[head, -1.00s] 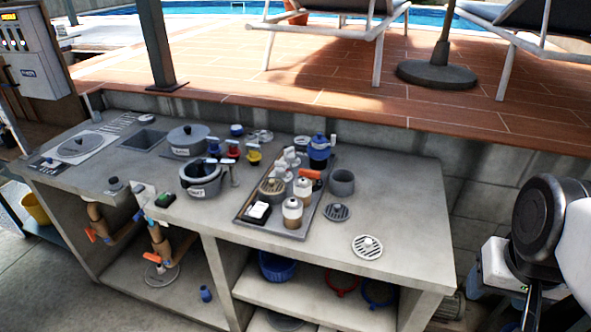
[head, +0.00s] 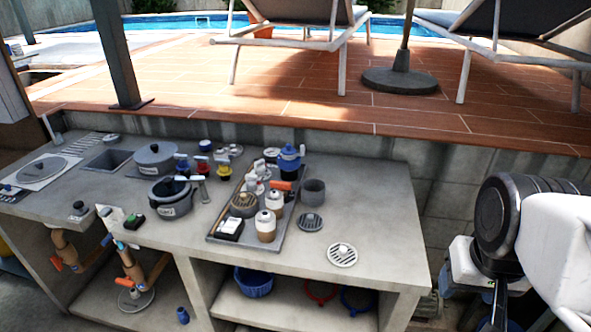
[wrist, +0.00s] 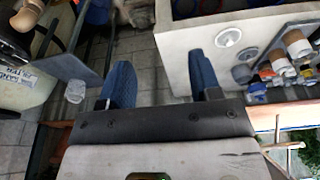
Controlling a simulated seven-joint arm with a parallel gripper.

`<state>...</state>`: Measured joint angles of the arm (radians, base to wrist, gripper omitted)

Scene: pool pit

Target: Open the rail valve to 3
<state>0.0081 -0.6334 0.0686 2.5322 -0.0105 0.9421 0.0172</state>
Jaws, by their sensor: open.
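No thing in view is clearly marked as the rail valve. Small valves with blue, red and yellow bodies stand at the back of the counter; the yellow one (head: 223,171) and the red one (head: 203,165) have light lever handles. Pipes with orange levers (head: 124,281) run under the counter's left part. Any scale or number is too small to read. My gripper (wrist: 160,82) shows in the wrist view with its two blue fingers apart and nothing between them. It is over the paved floor beside the counter, away from the valves. My arm is at the right of the head view.
The concrete counter (head: 375,215) carries a tray (head: 213,238) of bottles and fittings, pots (head: 155,157) and round grates (head: 342,255). A blue basket (head: 253,282) is on the shelf below. In the wrist view, a labelled pale container (wrist: 25,88) stands at the left.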

